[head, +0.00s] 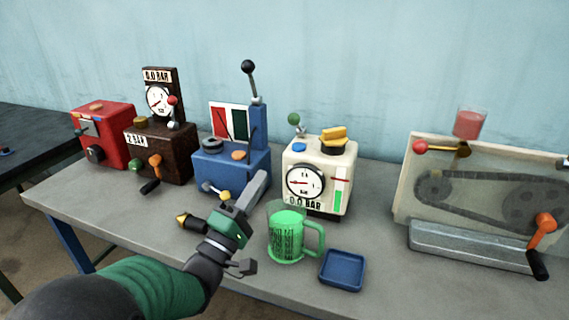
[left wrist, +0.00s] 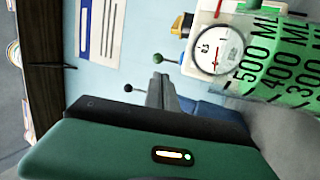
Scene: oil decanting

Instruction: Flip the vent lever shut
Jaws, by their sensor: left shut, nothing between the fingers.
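My left gripper (head: 258,186) is shut and empty, in front of the gap between the blue machine (head: 222,172) and the cream machine (head: 330,168). It also shows in the left wrist view (left wrist: 157,82). A small lever with a green ball (head: 294,118) stands on the cream machine's top left; in the left wrist view the green ball (left wrist: 158,58) is beyond the fingertips, apart from them. The blue machine has a tall upright lever with a black ball (head: 248,66). No label shows which lever is the vent lever. My right gripper is out of view.
A green measuring jug (head: 287,232) stands close right of my left gripper, beside a blue tray (head: 342,270). A red machine (head: 102,134) and a brown machine (head: 160,155) stand at left. A chain-drive unit (head: 405,190) with a red-ball lever (head: 420,147) stands at right.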

